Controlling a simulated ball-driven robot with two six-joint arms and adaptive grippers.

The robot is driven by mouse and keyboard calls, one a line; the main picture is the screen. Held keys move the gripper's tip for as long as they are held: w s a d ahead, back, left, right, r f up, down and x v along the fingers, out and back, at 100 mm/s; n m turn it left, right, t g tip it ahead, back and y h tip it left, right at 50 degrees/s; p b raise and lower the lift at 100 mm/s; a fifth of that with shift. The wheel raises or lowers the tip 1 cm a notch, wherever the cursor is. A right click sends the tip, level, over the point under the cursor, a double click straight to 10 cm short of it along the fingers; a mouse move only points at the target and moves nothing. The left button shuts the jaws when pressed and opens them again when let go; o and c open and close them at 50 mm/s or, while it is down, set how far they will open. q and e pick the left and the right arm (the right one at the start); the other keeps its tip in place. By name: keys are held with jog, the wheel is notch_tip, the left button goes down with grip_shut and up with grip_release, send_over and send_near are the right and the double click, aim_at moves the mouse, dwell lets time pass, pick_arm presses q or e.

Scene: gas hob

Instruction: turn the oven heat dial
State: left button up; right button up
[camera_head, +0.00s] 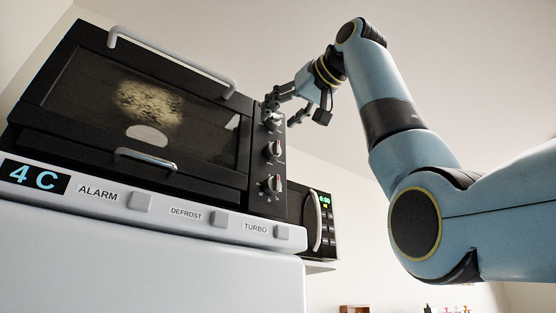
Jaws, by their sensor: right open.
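The black toaster oven (66,95) has a column of dials on its right-hand panel. The top dial (275,121) is partly hidden by my right gripper. No readable label shows which one sets the heat. My right gripper (279,111) is open, with its fingers around or just in front of the top dial; I cannot tell whether they touch it. My left gripper is out of view.
The oven stands on a white appliance (150,265) with a 4 C display and ALARM, DEFROST and TURBO buttons. A black microwave (325,222) is behind to the right. The oven door has a light handle (170,60) along its top.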

jog(key=shift+w+a, duration=0.4)
jog(key=shift+w, duration=0.25)
jog(key=c, duration=1.1)
jog(key=n+b, duration=0.1)
jog(key=n, duration=0.4)
jog(key=shift+n+b, duration=0.3)
jog(key=n+b, duration=0.1)
jog(key=n, duration=0.5)
jog(key=shift+n, duration=0.3)
